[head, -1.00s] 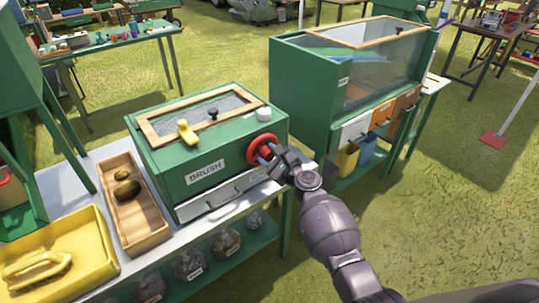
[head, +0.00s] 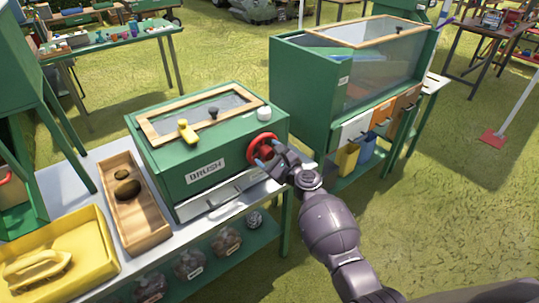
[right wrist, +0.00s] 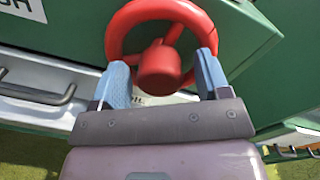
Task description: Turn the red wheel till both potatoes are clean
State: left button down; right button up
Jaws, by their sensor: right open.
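The red wheel (head: 262,149) is on the front right of a green box labelled BRUSH (head: 205,172). My right gripper (head: 270,155) is at the wheel with its blue fingers apart. In the right wrist view the open fingers (right wrist: 163,78) are on either side of the red wheel's hub (right wrist: 159,68), over the lower rim. They are not closed on it; whether they touch the rim I cannot tell. Two dark brown, potato-like lumps (head: 127,188) lie in a wooden tray (head: 150,232) left of the box. Their surface is too small to judge. My left gripper is not in view.
A yellow tray (head: 92,254) with a yellow handled tool stands at the front left. A yellow-handled piece (head: 187,131) and a white knob (head: 264,114) are on the box top. A larger green glass-sided cabinet (head: 300,85) stands to the right. Grass lies open at lower right.

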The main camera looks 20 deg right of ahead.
jog(key=p+v, duration=0.1)
jog(key=v, duration=0.9)
jog(key=shift+s+d, duration=0.15)
jog(key=shift+s, duration=0.25)
dwell(0.8)
